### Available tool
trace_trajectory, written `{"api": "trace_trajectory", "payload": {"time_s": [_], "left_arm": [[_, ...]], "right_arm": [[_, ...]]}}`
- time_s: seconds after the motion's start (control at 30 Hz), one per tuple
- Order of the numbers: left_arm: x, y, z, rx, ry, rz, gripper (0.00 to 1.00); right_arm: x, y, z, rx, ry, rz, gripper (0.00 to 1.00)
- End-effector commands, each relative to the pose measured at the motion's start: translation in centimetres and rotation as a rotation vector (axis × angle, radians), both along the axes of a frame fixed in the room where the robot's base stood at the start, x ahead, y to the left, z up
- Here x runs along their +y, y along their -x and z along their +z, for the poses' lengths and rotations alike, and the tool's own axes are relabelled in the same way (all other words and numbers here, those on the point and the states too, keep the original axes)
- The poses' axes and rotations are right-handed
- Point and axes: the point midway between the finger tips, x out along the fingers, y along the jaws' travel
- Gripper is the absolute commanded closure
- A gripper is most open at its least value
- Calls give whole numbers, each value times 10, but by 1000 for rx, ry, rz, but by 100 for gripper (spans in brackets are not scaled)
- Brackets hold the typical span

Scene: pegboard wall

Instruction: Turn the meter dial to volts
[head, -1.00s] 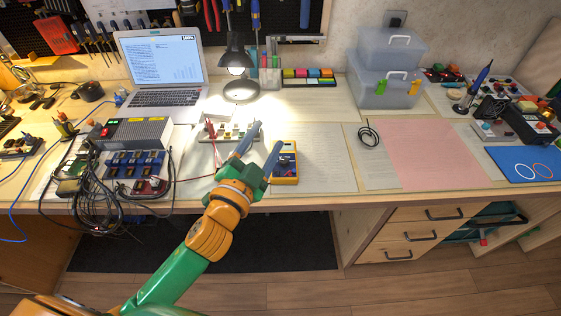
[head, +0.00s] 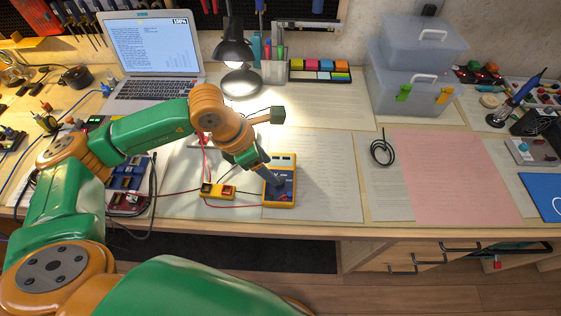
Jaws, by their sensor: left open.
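The yellow multimeter (head: 286,200) lies on papers near the front edge of the bench, its display at the far end and its dark blue face towards me. My left gripper (head: 277,183) reaches in from the left and points down at the meter. Its grey finger is over the middle of the face, where it covers the dial. I cannot tell whether it touches the dial, nor where the dial points. The gripper is open, though its fingers overlap in this view. My right gripper is not in view.
A small yellow block (head: 218,191) with red and black leads lies just left of the meter. A black lamp (head: 234,50), a laptop (head: 150,55) and clear boxes (head: 410,85) stand behind.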

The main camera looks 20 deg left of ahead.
Motion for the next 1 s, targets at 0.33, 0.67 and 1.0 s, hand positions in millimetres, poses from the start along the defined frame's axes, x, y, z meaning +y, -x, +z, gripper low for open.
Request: {"api": "trace_trajectory", "payload": {"time_s": [0.33,0.67,1.0], "left_arm": [[-17,-11,-46,2,5,-3,38],[-17,-11,-47,1,6,-3,73],[-17,-11,-47,1,7,-9,100]], "right_arm": [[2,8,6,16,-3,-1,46],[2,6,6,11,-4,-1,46],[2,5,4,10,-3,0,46]]}}
